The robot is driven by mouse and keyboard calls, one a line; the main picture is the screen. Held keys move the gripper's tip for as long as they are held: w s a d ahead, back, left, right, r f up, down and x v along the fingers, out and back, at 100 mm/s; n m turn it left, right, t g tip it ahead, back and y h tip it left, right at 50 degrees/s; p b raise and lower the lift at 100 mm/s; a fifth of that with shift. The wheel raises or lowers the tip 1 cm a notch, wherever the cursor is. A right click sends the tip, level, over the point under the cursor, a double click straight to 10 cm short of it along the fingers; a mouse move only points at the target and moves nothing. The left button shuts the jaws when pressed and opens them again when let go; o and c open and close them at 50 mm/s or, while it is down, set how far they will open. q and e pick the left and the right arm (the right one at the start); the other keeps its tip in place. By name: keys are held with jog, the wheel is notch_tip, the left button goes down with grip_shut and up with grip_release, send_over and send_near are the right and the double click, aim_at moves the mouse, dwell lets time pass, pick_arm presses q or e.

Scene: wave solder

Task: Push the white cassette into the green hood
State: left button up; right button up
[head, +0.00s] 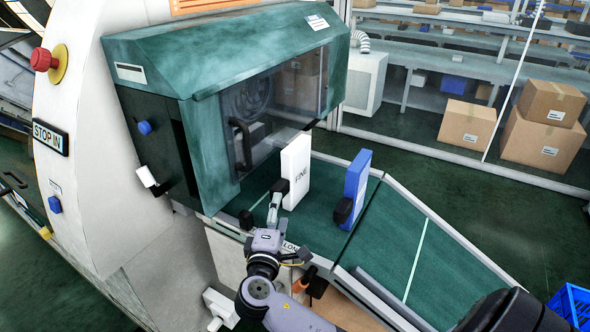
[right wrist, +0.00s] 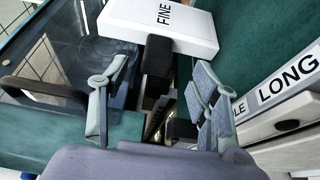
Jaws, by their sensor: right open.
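The white cassette (head: 296,168), marked FINE, stands upright on the green deck just outside the green hood (head: 225,70), to the right of its clear front. A black handle (head: 280,187) sticks out from its near side. My right gripper (head: 273,208) is at this handle, on the near side of the cassette. In the right wrist view the open fingers (right wrist: 165,68) lie either side of the black handle, with the white cassette (right wrist: 180,25) just ahead; contact cannot be told. My left gripper is not in view.
A blue cassette (head: 357,175) with a black handle stands on the deck to the right. A sloping green conveyor (head: 430,255) continues right. The hood has a clear window with a dark handle (head: 240,143). A red stop button (head: 42,60) is at left.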

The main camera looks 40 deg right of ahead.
aim_at(291, 179)
jog(key=shift+x, duration=1.05)
jog(key=shift+w+d+r+p, duration=0.25)
jog(key=shift+w+d+p, duration=0.1)
jog(key=shift+p, duration=0.15)
jog(key=p+x, duration=0.1)
jog(key=x, duration=0.2)
jog(key=shift+w+d+p, duration=0.2)
jog(key=shift+w+p, duration=0.15)
jog(key=shift+p, duration=0.05)
jog(key=shift+w+d+f, duration=0.2)
jog(key=shift+w+d, duration=0.1)
jog(key=shift+a, duration=0.1)
jog(key=shift+c, duration=0.7)
jog(key=c, duration=1.1)
jog(key=shift+r, duration=0.1)
